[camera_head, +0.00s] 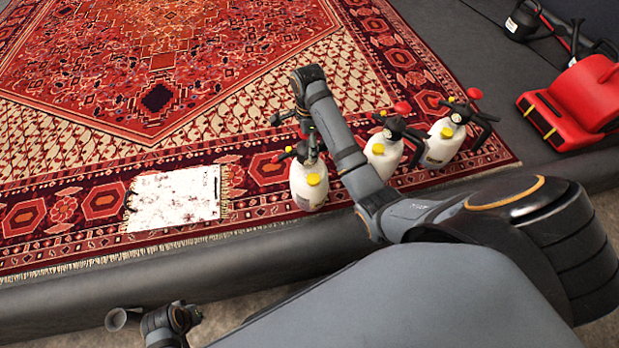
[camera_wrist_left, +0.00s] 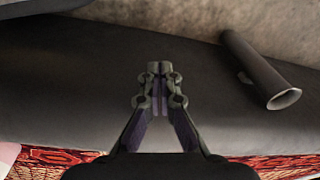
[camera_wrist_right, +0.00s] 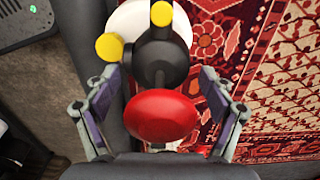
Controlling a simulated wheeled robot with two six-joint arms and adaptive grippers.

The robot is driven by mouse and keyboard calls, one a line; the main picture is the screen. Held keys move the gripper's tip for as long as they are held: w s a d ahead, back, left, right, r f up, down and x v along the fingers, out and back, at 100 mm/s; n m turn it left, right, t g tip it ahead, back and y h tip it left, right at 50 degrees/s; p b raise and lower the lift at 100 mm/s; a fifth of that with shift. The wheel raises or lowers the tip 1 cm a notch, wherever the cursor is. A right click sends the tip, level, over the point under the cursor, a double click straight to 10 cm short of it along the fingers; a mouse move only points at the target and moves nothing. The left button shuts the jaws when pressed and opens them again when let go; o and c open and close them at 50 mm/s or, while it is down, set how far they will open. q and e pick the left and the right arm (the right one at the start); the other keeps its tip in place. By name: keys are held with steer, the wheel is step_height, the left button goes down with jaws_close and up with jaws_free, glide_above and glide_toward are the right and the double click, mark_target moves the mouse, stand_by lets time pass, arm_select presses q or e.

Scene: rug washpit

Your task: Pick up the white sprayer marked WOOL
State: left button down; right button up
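Three white sprayers with black tops, yellow caps and red parts stand upright in a row on the rug's near right border: a left one (camera_head: 309,186), a middle one (camera_head: 384,158) and a right one (camera_head: 441,148). No WOOL marking is readable on any. My right gripper (camera_head: 303,128) is above the left sprayer, pointing down. In the right wrist view, its open fingers (camera_wrist_right: 160,88) stand either side of a sprayer's black top and red knob (camera_wrist_right: 160,115), with gaps. My left gripper (camera_wrist_left: 159,70) is shut and empty over the dark pit edge.
A patterned red rug (camera_head: 120,70) covers the floor. A stained white cloth with fringe (camera_head: 175,200) lies left of the sprayers. A red machine (camera_head: 580,102) stands at the right. A grey tube (camera_wrist_left: 262,70) lies near my left gripper.

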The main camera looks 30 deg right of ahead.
steer(key=c, duration=1.4)
steer(key=shift+w+r, duration=0.1)
steer(key=shift+c, duration=0.3)
